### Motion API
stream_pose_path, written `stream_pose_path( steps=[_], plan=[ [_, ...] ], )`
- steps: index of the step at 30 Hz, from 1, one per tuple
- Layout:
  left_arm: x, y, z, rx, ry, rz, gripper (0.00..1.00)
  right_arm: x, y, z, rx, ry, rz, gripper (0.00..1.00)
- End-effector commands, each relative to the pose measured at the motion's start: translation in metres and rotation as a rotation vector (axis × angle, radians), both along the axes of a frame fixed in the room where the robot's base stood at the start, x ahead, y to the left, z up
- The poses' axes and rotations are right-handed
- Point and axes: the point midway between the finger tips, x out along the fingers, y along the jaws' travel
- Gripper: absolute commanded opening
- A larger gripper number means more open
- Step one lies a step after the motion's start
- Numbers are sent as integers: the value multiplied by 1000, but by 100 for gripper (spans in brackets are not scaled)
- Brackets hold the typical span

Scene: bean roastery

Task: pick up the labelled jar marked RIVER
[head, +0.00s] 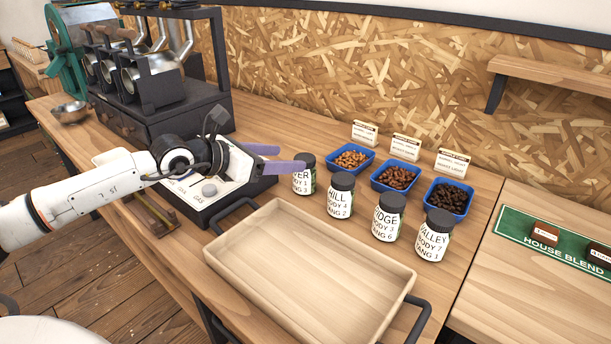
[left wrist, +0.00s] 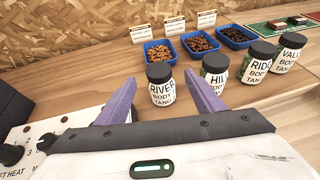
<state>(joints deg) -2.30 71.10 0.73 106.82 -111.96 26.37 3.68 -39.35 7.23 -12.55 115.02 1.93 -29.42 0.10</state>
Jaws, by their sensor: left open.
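The RIVER jar (head: 304,182) is upright on the wooden counter, with a black lid and white label. It is the leftmost in a row of labelled jars. In the left wrist view the RIVER jar (left wrist: 163,94) shows between my two purple fingers, its label facing me. My left gripper (head: 291,158) is open and empty, reaching in from the left. In the left wrist view the left gripper (left wrist: 160,82) has a finger on each side of the jar, with no contact visible. One fingertip overlaps the jar's lid in the head view. My right gripper is out of view.
The HILL jar (head: 341,196), RIDGE jar (head: 388,218) and VALLEY jar (head: 434,237) stand to the right. Blue bean trays, one being the nearest (head: 351,159), sit behind. A wooden tray (head: 255,279) lies in front. A control panel (head: 205,194) is under my arm.

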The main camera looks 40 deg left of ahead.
Motion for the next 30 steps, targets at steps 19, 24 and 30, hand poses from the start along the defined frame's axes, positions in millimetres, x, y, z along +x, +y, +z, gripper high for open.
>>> stream_pose_path(
  steps=[19, 24, 30],
  plan=[
    [41, -9, -17, -4, -1, 0, 62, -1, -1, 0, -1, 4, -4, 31],
    [62, -12, -28, -3, -2, 1, 62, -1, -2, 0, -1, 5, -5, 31],
    [73, -15, -34, 1, 0, -1, 62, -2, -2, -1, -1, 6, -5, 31]
  ],
)
